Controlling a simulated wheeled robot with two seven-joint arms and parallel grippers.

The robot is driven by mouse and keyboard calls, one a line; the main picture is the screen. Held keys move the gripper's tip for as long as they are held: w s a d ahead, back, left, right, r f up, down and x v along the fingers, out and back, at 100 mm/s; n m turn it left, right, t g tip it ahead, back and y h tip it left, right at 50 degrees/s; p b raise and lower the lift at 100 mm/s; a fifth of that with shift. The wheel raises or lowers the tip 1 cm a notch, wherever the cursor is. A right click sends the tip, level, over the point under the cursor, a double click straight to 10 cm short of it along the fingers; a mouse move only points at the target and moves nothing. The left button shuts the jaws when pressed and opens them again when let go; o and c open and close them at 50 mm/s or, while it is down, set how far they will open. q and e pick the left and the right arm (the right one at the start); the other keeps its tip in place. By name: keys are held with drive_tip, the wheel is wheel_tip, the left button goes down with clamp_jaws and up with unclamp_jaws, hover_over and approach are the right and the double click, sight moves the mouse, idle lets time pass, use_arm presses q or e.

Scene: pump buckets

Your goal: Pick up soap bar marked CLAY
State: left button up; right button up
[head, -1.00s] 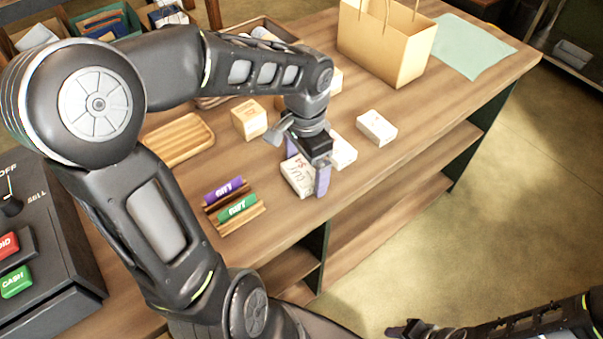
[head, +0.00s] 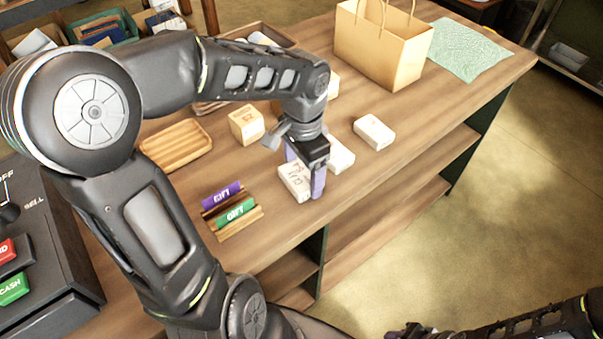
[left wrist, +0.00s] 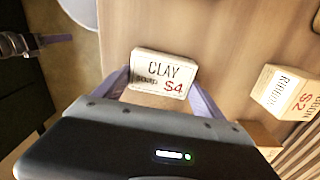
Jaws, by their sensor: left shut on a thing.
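The soap bar marked CLAY (left wrist: 162,75) is a white wrapped block with "CLAY soap $4" on it. In the left wrist view it sits between my two purple fingers. In the head view the same bar (head: 292,184) is on the wooden counter near its front edge, partly covered by my gripper. My left gripper (head: 304,180) points down and is shut on the bar. It also shows in the left wrist view (left wrist: 160,88). My right arm is at the bottom right of the head view, and its fingers cannot be made out clearly.
White soap bars (head: 374,132) lie right of the gripper. A cube-shaped box (head: 246,125), a wooden soap dish (head: 175,145) and a rack (head: 240,221) with purple and green gift cards are left. A paper bag (head: 375,50) stands behind. The counter's front edge is close.

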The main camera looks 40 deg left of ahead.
sight(303, 173)
use_arm(q)
wheel_tip(303, 173, up, 10)
idle(0.4)
